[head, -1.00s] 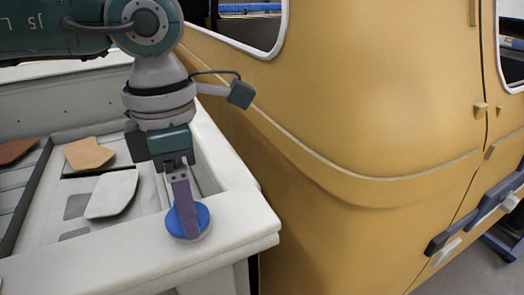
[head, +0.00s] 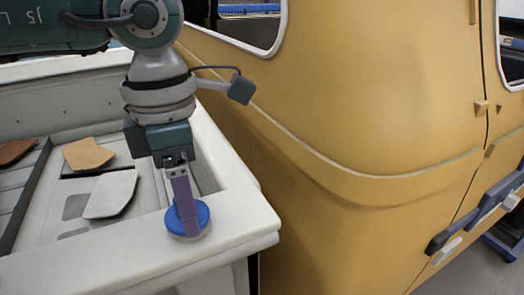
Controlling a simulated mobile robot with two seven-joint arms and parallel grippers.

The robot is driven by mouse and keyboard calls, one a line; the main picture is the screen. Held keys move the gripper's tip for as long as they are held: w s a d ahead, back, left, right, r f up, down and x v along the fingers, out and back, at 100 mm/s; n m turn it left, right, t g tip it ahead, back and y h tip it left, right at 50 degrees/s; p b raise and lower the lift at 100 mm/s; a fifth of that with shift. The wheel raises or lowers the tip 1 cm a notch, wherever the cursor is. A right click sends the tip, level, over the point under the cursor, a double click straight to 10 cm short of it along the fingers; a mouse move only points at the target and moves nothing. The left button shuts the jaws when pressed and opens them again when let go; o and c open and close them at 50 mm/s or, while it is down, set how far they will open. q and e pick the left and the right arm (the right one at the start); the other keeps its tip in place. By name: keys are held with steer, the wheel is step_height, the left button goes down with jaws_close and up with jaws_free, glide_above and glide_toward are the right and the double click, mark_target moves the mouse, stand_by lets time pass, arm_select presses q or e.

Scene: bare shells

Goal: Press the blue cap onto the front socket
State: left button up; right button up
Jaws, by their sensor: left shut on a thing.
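The blue cap (head: 203,217) is a round disc at the front corner of the white shell's rim. My left gripper (head: 187,216) comes down from above and is shut on the cap. Its purplish finger hides the middle of the cap. A pale grey round base (head: 190,238), which looks like the front socket, shows just under the cap's near edge. I cannot tell whether the cap is fully seated on it or slightly above it. My right gripper is out of view.
The white shell (head: 240,215) has a broad rim, with brown, tan (head: 88,154) and white (head: 112,194) flat pieces inside it. A large yellow vehicle shell (head: 350,130) stands close on the right. A narrow dark gap separates the two.

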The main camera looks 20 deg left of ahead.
arm_select(q)
steer(key=shift+f+b, duration=0.2)
steer(key=shift+b, duration=0.25)
stand_by(0.9)
stand_by(0.3)
steer(key=o, duration=1.3)
steer(key=shift+r, duration=0.1)
steer(key=shift+r+p, duration=2.5)
steer(key=shift+r, duration=1)
jaws_close()
